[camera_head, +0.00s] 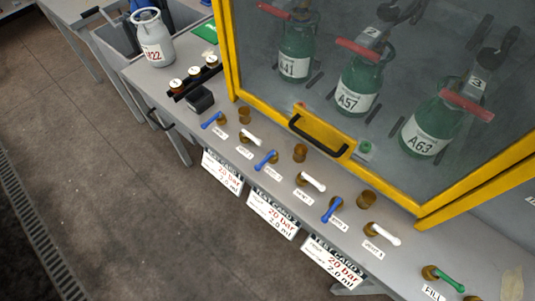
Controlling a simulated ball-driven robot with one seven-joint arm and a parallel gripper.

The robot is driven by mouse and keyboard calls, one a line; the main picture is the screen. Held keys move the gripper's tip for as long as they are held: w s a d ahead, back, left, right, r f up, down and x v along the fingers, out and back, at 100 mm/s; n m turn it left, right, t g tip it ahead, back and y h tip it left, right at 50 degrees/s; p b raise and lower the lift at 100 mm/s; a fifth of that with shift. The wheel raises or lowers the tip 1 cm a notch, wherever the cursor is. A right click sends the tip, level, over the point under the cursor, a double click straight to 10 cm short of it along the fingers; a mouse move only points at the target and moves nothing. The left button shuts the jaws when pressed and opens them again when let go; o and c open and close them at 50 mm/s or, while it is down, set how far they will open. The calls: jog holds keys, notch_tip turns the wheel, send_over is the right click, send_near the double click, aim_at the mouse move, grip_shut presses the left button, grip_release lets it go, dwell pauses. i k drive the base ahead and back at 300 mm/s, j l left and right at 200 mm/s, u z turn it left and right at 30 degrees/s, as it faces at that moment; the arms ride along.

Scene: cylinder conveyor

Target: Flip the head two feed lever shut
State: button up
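Behind the yellow-framed guard stand three green cylinders, and the middle one (357,88) carries the number 2 and the label A57. On the grey bench front below is a row of alternating blue and white levers. The middle pair is a blue lever (265,160) and a white lever (313,182), each on a brass-coloured valve. The blue one slants across the bench; the white one points the other way. Their small labels are too small to read, so I cannot tell which is feed or whether it is open. My gripper is not in view.
A blue and white pair sits on either side, with a blue lever (332,209) close right. A green lever (450,282) is labelled FILL. The guard's black handle (318,134) overhangs behind the levers. Test cards (274,213) hang along the bench edge. The floor in front is clear.

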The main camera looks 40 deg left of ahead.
aim_at(266, 160)
jog(key=j+u, duration=0.1)
jog(key=j, duration=0.4)
jog(key=i+j+u, duration=0.1)
jog(key=j, duration=0.35)
jog(key=j+u, duration=0.1)
jog(key=j, duration=0.4)
jog(key=i+j+u, duration=0.15)
jog(key=j, duration=0.3)
jog(key=i+j+u, duration=0.1)
jog(key=j, duration=0.4)
